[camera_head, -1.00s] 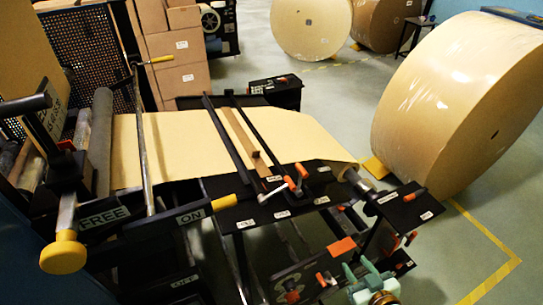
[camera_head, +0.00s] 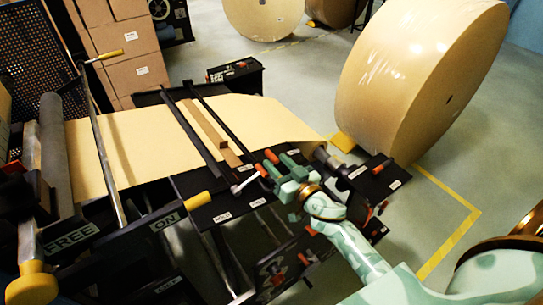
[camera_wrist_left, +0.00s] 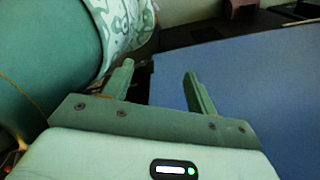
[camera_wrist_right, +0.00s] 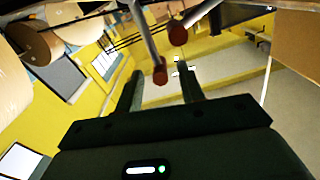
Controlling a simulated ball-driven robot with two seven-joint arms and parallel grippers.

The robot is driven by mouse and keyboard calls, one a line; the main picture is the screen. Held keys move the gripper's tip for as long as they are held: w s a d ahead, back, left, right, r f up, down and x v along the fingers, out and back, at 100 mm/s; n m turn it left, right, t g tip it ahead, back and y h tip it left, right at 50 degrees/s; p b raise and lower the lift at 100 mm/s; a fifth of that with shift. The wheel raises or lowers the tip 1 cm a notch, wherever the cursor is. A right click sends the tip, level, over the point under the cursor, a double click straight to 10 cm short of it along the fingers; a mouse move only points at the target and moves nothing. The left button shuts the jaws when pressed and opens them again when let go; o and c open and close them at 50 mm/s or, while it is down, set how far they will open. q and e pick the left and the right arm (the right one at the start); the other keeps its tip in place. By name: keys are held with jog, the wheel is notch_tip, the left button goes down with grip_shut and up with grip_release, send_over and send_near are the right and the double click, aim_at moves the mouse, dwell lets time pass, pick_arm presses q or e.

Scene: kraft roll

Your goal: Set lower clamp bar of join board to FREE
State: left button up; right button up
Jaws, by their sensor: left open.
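The join board (camera_head: 200,215) is a dark plate with two long dark clamp bars, one on the left (camera_head: 190,130) and one on the right (camera_head: 222,120), lying across the kraft sheet. Near their front ends are two levers with orange-red tips, one lower (camera_head: 262,170) and one upper (camera_head: 271,156). My right gripper (camera_head: 281,168) is open, close beside these tips. In the right wrist view, two red tips on metal rods (camera_wrist_right: 160,70) lie just beyond its fingers; contact is unclear. My left gripper (camera_wrist_left: 157,82) is open and empty, outside the head view. The small board labels are hard to read.
The kraft sheet (camera_head: 110,145) runs over the table between the bars and a grey roller (camera_head: 55,155). A big paper roll (camera_head: 410,80) stands at right. Other orange handles sit below the board.

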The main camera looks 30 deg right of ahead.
aim_at(273, 158)
jog(key=w, duration=0.3)
jog(key=shift+w+a, duration=0.25)
jog(key=shift+a, duration=0.05)
grip_shut()
jog(key=shift+d, duration=0.1)
